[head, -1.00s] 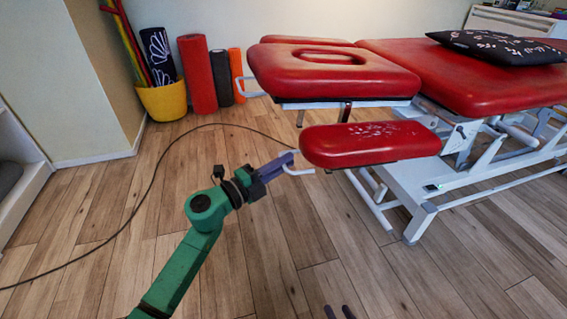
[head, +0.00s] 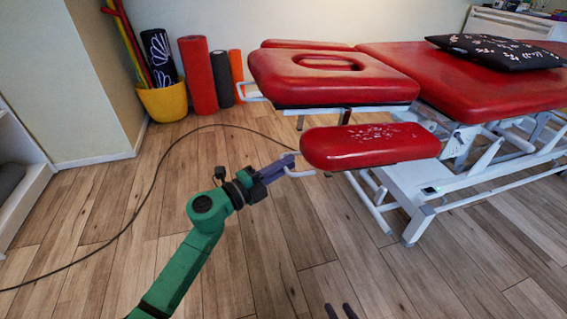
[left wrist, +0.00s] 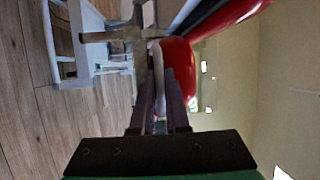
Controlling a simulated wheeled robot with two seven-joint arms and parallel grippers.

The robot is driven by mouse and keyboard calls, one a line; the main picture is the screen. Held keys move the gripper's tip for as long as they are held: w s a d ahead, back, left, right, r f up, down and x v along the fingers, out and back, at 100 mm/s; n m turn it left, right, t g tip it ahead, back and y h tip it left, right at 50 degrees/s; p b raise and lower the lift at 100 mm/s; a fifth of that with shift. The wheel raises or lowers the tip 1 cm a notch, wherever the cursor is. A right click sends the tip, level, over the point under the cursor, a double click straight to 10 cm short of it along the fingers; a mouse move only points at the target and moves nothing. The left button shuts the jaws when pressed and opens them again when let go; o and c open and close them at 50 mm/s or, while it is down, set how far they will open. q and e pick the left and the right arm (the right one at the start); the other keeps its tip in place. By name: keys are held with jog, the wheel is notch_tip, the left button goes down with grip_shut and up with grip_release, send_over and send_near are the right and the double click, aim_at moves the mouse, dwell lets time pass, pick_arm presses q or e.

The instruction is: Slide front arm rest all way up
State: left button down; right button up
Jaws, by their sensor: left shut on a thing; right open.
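The front arm rest (head: 369,146) is a red pad with a pale floral print, on the near side of the treatment table and below its head section. A white handle (head: 300,173) sticks out from its left end. My left gripper (head: 290,163) is shut on this handle. In the left wrist view, the fingers (left wrist: 159,92) reach toward the red pad (left wrist: 178,70), and the grasp itself is partly hidden. My right gripper (head: 341,311) shows only its fingertips at the bottom edge, open and empty, away from the table.
The red head section (head: 333,77) with a face hole lies above the arm rest. The white table frame (head: 420,195) stands to the right. A black cable (head: 137,210) crosses the wooden floor. A yellow bucket (head: 163,102) and rolled mats (head: 197,76) stand at the back left.

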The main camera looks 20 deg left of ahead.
pick_arm(q)
notch_tip(320, 180, up, 4)
jog(key=shift+w+r+p, duration=0.1)
jog(key=shift+p, duration=0.75)
notch_tip(320, 180, up, 7)
jog(key=p, duration=0.7)
jog(key=shift+w+d+f, duration=0.2)
jog(key=shift+w+d, duration=0.05)
jog(key=shift+d, duration=0.1)
pick_arm(e)
jog(key=s+d+r+g+h, duration=0.2)
jog(key=d+r+g+h, duration=0.1)
jog(key=d, duration=0.4)
jog(key=s+d+r+g+h, duration=0.2)
jog(key=s+d+r+g, duration=0.1)
jog(key=d+r+g, duration=0.2)
jog(key=shift+s+d+g+h, duration=0.25)
jog(key=shift+d+g+h, duration=0.25)
jog(key=shift+d, duration=0.6)
pick_arm(q)
jog(key=c, duration=0.9)
grip_release()
jog(key=shift+d, duration=0.1)
jog(key=shift+s+f, duration=0.1)
jog(key=shift+f, duration=0.05)
